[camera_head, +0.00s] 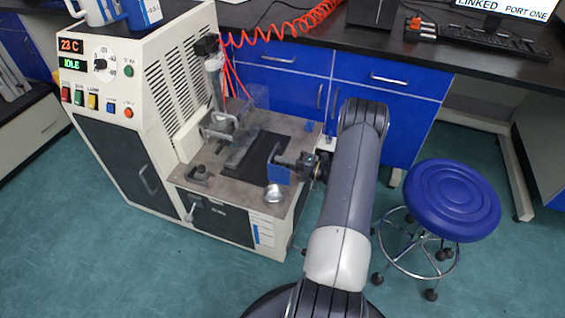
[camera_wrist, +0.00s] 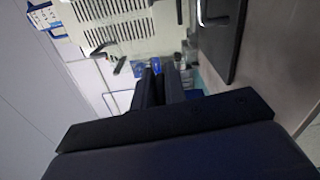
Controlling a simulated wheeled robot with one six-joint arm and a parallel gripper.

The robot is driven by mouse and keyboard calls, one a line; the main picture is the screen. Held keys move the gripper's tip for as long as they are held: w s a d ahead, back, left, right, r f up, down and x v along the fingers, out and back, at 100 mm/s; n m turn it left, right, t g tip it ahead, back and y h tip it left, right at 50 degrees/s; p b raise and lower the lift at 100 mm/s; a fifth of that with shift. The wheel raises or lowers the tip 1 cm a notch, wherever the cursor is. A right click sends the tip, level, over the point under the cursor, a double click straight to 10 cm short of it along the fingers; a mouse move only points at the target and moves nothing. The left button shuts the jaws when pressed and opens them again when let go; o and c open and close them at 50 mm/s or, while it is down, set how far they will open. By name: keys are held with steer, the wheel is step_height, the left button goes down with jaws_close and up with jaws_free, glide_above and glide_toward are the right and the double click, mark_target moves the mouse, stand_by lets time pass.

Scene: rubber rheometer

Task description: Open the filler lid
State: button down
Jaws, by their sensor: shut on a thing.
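The rheometer's metal deck (camera_head: 222,181) is in the middle of the head view. My gripper (camera_head: 276,162) is over the deck's right side, reaching in from the right. It is shut on a small upright blue piece (camera_head: 279,175). The same blue piece (camera_wrist: 156,67) shows between the dark fingertips in the wrist view. I cannot tell whether this blue piece is the filler lid or part of it. My fingers hide part of it. A round silver piece (camera_head: 274,194) sits just below it, near the deck's front right corner.
A clear guard (camera_head: 250,98) and metal clamp (camera_head: 218,128) stand at the back of the deck. A small dark handle (camera_head: 200,173) is at front left. The control panel (camera_head: 97,75) rises at left. A blue stool (camera_head: 451,198) stands right. Red coiled hose (camera_head: 282,31) hangs behind.

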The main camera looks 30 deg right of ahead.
steer(key=shift+d+f+m, duration=0.1)
steer(key=shift+f+m, duration=0.1)
steer(key=shift+m, duration=0.1)
steer(key=c, duration=1.5)
jaws_free()
steer(key=p+v, duration=0.1)
steer(key=v, duration=0.9)
steer(key=shift+s+d, duration=0.25)
steer(key=shift+d, duration=0.05)
